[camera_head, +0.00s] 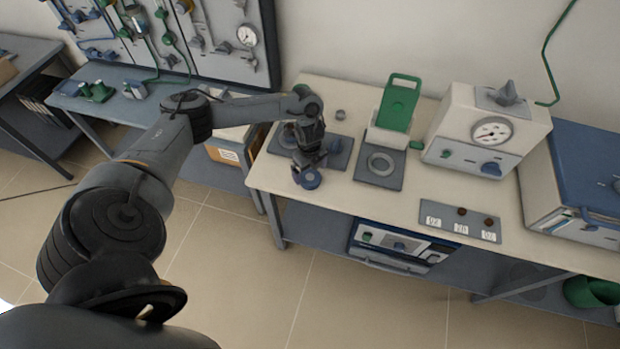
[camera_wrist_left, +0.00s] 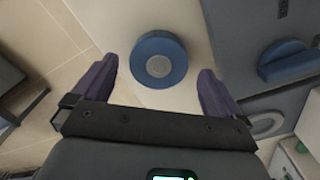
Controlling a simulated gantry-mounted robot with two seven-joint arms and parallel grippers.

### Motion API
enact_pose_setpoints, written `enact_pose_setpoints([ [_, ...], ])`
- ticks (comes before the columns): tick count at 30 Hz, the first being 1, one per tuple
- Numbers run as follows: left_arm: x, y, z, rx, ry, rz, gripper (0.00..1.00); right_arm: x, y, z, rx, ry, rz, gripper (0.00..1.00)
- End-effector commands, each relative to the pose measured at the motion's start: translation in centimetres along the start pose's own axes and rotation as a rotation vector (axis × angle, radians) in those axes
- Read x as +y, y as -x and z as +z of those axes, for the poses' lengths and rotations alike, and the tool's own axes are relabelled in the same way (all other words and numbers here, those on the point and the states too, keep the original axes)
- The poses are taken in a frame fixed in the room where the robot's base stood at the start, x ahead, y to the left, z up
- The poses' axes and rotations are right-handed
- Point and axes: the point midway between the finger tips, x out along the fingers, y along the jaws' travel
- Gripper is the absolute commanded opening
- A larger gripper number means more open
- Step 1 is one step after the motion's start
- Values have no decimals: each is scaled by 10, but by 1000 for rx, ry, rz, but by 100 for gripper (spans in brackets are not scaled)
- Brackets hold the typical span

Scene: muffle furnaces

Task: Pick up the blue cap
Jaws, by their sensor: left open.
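The blue cap (camera_head: 311,180) is a round disc with a grey centre. It lies on the pale bench top near its front left edge. In the left wrist view the cap (camera_wrist_left: 143,73) shows between the two purple fingers, just past the fingertips, with space on both sides. My left gripper (camera_head: 307,168) is open and empty, pointing down over the cap; it also shows in the wrist view (camera_wrist_left: 157,68). I cannot tell its exact height above the bench. My right gripper is in neither view.
A grey plate (camera_head: 350,158) lies behind the gripper, with blue parts on it. To its right are a grey pad with a ring (camera_head: 380,163), a green-topped stand (camera_head: 400,100) and a white gauge unit (camera_head: 478,128). The bench's front left edge is close to the cap.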

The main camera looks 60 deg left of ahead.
Motion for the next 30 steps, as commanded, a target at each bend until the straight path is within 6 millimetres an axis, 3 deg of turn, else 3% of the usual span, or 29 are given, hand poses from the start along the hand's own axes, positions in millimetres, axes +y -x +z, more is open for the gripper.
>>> enact_pose_setpoints([
  [6,1,-26,-1,0,1,1,100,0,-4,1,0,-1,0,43],
  [16,1,-30,-1,-1,0,1,100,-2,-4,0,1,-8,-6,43],
  [28,1,-29,-1,-1,0,1,39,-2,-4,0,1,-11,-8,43],
  [30,1,-29,-1,-1,0,0,39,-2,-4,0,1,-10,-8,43],
])
